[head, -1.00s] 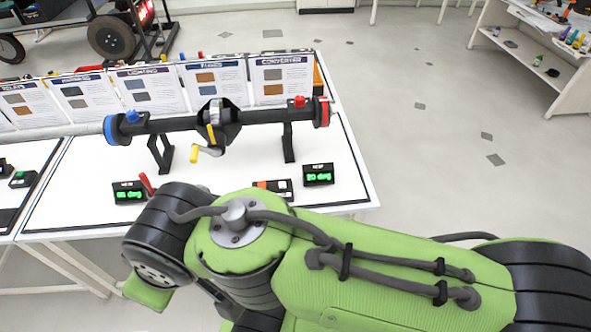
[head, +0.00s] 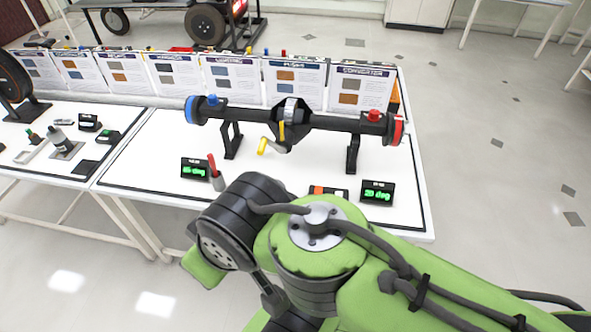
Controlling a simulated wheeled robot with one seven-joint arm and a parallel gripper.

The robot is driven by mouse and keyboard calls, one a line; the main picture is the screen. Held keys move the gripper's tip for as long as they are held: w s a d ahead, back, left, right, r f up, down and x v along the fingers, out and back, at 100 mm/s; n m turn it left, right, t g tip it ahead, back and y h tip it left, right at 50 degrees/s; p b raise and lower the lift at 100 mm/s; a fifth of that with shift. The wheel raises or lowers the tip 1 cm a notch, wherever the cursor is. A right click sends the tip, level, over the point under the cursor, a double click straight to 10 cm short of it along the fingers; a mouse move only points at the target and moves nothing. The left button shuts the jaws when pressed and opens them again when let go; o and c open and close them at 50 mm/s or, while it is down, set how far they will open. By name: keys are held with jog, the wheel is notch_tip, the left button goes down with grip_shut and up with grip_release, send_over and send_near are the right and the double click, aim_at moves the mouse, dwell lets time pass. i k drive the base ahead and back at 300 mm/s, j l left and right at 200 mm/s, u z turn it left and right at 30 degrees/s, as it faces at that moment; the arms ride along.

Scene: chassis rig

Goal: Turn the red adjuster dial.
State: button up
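A black axle assembly (head: 330,122) stands on two black stands on a white table. A small red knob (head: 373,115) sits on top near its right end, beside a red end disc (head: 398,130); I cannot tell for sure which is the adjuster dial. A blue knob (head: 212,99) and a blue disc (head: 191,109) are at the left end. A display reading about 20 deg (head: 377,192) stands below the red end. My arm crosses the front; my gripper is not in view.
Another green display (head: 195,169) and a red-handled tool (head: 214,170) stand at the table's front left. A black and orange item (head: 328,191) lies beside the right display. Info boards (head: 295,82) line the back. Floor is clear right of the table.

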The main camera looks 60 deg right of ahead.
aim_at(373, 116)
jog(key=z, duration=1.9)
